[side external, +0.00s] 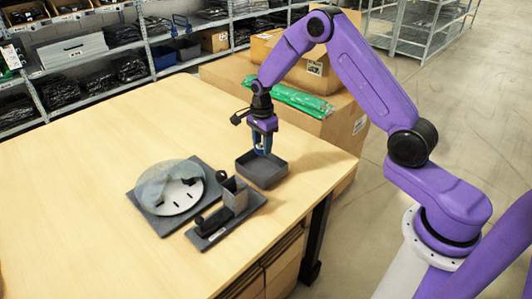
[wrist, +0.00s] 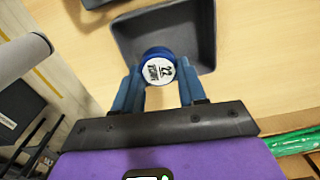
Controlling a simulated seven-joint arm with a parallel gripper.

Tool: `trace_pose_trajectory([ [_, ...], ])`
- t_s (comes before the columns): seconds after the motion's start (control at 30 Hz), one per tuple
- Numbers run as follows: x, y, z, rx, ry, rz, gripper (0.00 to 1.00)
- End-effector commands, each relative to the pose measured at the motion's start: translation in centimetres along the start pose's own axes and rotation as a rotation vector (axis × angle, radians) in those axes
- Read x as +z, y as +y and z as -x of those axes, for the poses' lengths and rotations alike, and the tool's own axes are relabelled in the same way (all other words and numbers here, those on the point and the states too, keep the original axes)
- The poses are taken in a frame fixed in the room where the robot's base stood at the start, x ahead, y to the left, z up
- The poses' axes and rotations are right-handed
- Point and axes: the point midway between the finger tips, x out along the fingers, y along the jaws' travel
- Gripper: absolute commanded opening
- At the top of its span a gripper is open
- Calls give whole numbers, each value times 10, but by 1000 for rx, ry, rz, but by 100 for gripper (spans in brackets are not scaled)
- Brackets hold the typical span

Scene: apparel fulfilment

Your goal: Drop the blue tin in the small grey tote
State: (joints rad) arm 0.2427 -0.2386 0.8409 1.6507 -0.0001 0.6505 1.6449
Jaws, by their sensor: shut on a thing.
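The blue tin (wrist: 158,67) has a round white label on top and sits between my gripper's blue fingertips in the wrist view. My gripper (side external: 262,144) is shut on it and points down. The small grey tote (side external: 262,178) stands on the table under my gripper in the side view. In the wrist view the tote (wrist: 205,52) lies behind the tin, and the tin overlaps its near part. How high the tin is above the tote floor is hard to tell.
A round plate with grey cloth (side external: 170,188) on a dark base and a dark fixture (side external: 226,210) stand left of the tote. Cardboard boxes (side external: 330,120) with a green package (side external: 290,98) stand behind the table's right edge. The left of the table (side external: 70,170) is clear.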

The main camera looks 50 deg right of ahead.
Motion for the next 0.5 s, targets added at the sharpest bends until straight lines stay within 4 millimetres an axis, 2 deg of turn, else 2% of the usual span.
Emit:
trace_pose_trajectory([
  [0.13, -10, -10, -4, 1, 0, -1, 11],
  [0.27, -12, -12, -8, 1, 0, 0, 11],
  [0.5, -12, -12, -27, 2, 0, 0, 11],
])
